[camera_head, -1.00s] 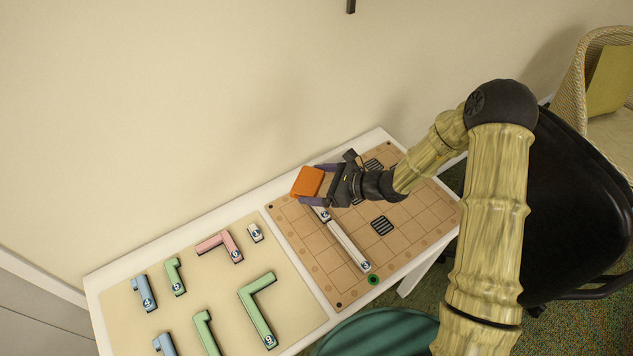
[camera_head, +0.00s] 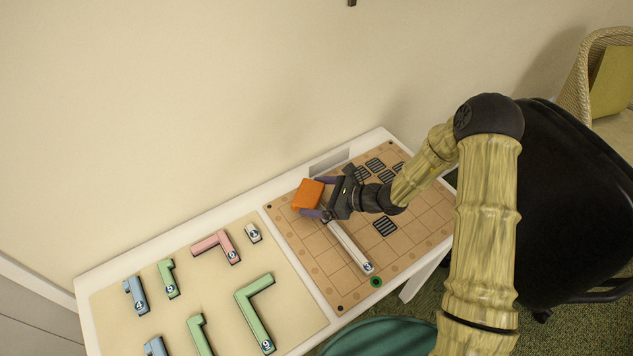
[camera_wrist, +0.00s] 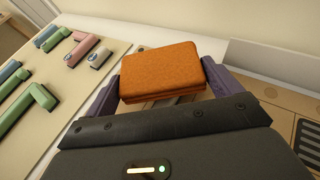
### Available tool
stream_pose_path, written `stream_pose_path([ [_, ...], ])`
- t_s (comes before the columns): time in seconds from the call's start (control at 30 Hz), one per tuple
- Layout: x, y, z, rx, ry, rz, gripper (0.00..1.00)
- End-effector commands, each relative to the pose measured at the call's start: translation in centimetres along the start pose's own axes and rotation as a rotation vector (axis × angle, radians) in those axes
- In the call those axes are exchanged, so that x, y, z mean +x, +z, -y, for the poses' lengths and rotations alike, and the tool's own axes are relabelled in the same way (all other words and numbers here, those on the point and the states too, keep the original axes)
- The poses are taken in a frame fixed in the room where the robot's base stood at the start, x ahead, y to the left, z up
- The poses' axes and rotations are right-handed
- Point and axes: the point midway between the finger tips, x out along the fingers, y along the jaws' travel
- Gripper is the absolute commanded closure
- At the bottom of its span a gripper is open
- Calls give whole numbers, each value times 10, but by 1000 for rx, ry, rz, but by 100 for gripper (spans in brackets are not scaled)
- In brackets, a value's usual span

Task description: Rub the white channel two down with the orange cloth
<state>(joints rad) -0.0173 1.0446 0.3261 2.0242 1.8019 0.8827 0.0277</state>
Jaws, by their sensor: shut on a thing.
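My gripper (camera_head: 318,198) is shut on the orange cloth (camera_head: 308,194), a thick folded pad held between its purple fingers. In the wrist view the cloth (camera_wrist: 162,72) spans the gap between both fingers. A long white channel (camera_head: 348,246) lies on the brown board, with a round label at its near end. Its far end is partly hidden by my gripper. I cannot read its number clearly or tell whether the cloth touches the channel or hovers over the board's left edge.
The brown gridded board (camera_head: 423,216) has dark grilles (camera_head: 384,227) and a green ring (camera_head: 376,282). A tan panel (camera_head: 290,310) to the left holds several coloured, numbered pieces, including a small white one (camera_head: 253,233). A black chair (camera_head: 565,200) stands at the right.

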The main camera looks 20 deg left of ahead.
Motion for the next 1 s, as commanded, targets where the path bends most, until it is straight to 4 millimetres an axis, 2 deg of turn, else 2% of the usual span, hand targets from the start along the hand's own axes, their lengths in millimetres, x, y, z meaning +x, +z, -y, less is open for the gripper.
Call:
stream_pose_path([
  [0.07,5,-13,0,2,0,0,36],
  [0.13,5,-6,1,-2,-2,1,36],
  [0.37,15,-7,4,1,-3,0,36],
  [1.0,-5,-16,-3,1,2,-2,36],
])
